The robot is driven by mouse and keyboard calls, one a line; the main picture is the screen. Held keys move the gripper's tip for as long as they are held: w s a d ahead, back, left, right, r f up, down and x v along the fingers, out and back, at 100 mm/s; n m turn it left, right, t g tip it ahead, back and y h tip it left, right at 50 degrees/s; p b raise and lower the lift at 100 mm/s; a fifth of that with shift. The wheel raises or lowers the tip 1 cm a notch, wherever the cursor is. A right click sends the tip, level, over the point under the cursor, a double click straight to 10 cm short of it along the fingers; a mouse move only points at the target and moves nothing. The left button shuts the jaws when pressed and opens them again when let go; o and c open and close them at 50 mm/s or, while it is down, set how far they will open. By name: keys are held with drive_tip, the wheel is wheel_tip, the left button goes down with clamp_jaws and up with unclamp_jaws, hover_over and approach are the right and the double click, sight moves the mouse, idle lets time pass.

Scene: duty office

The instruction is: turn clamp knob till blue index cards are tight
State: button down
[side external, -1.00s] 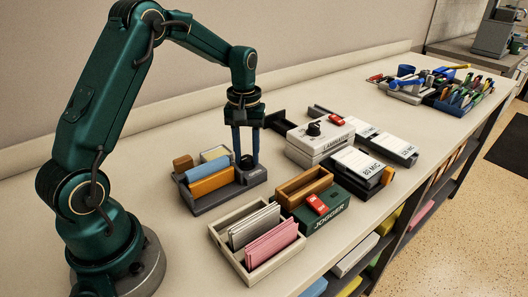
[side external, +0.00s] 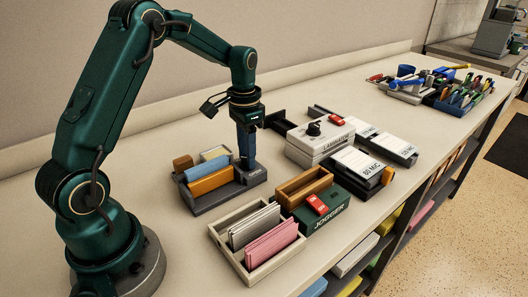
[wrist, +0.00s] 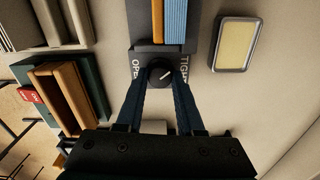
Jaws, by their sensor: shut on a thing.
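The grey clamp (side external: 205,207) stands on the counter. Blue index cards (side external: 205,169) stand in it beside an orange block (side external: 211,183); both also show at the top of the wrist view, the cards (wrist: 175,22) touching the block (wrist: 157,20). The dark clamp knob (wrist: 160,73) sits at the clamp's end, between the labels OPEN on the left and TIGHT on the right. Its white mark slants towards the upper right. My gripper (wrist: 160,84) points down with its blue fingers shut on the knob's sides. In the side view the fingers hide the knob.
A box of grey and pink cards (side external: 249,270) and a green jogger (side external: 330,212) stand in front. A laminator (side external: 320,139) stands to the right. A small tray with a cream pad (wrist: 235,45) lies close beside the clamp. Bare counter lies behind it.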

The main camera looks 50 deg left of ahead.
drive_tip(key=shift+m, duration=0.9)
drive_tip(key=c, duration=0.8)
unclamp_jaws()
drive_tip(key=shift+r, duration=2.6)
drive_tip(key=shift+d, duration=0.1)
